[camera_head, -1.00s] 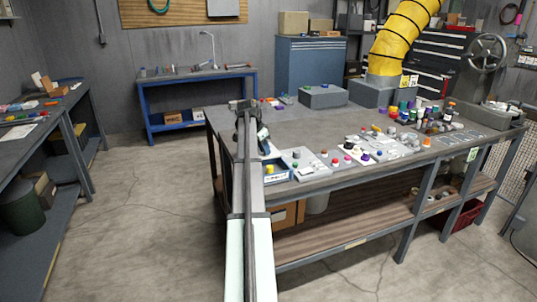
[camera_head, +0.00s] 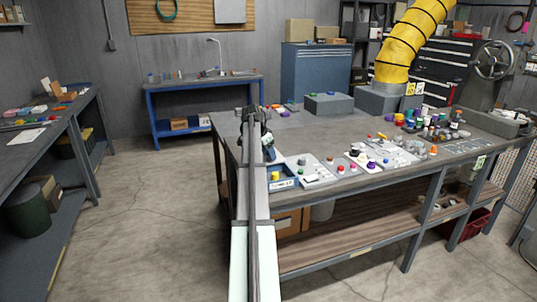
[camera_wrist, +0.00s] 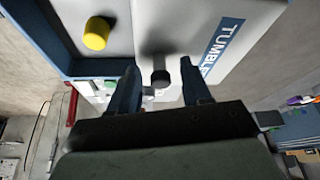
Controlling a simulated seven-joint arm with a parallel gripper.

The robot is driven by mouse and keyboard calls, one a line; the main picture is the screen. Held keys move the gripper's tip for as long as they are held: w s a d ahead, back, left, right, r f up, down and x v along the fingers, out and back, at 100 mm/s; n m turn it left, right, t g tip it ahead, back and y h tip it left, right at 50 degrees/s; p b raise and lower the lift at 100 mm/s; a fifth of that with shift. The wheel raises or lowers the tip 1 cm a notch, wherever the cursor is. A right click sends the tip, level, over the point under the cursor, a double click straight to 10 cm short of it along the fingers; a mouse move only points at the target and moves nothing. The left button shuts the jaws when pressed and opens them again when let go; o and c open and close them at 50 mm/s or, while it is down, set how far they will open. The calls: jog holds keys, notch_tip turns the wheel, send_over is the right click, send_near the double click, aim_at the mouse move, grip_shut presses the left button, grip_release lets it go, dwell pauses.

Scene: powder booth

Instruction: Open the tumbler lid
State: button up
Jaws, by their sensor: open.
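A short dark knob or handle (camera_wrist: 161,78) stands out from the pale surface. My gripper (camera_wrist: 159,66) is open, with one blue finger on each side of the knob; I cannot tell whether either touches it. The lid looks closed in the wrist view.
A raised grey block (camera_head: 329,104) stands behind. The floor left of the bench is clear.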

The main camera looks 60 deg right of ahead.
jog(key=v, duration=1.3)
jog(key=shift+r, duration=0.15)
jog(key=shift+w+a, duration=0.15)
